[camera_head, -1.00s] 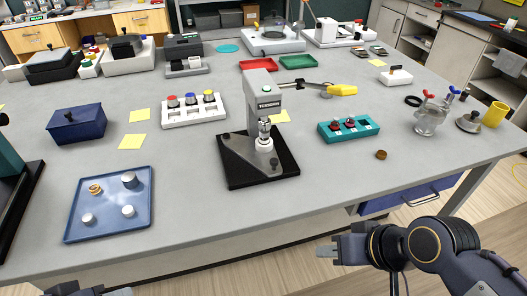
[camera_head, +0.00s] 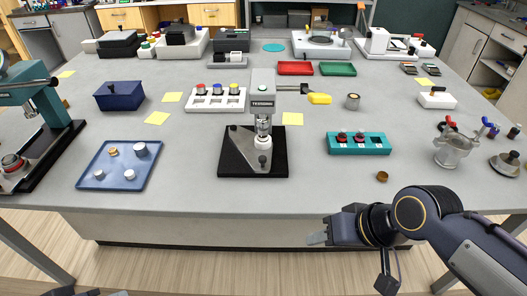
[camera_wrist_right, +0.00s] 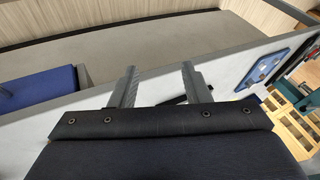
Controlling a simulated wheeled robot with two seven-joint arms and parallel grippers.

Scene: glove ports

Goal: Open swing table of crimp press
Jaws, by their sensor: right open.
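The crimp press (camera_head: 263,100) stands upright in the middle of the table in the head view. It has a pale column and head over a black base (camera_head: 227,165). A grey plate (camera_head: 243,139) with a dark knob (camera_head: 262,160) lies on the base, below the head. A dark lever with a yellow grip (camera_head: 320,99) reaches out to the right of the head. My right gripper (camera_head: 317,239) is in front of the table's near edge, right of the press and apart from it. Its fingers are open and empty in the right wrist view (camera_wrist_right: 159,70). Only a dark sliver of my left gripper (camera_head: 75,292) shows at the bottom left.
A blue tray (camera_head: 95,181) with small metal parts lies left of the press. A teal rack (camera_head: 334,143) and a brass ring (camera_head: 382,176) lie to the right. A teal machine (camera_head: 25,89) stands at the far left. The table's front strip before the press is clear.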

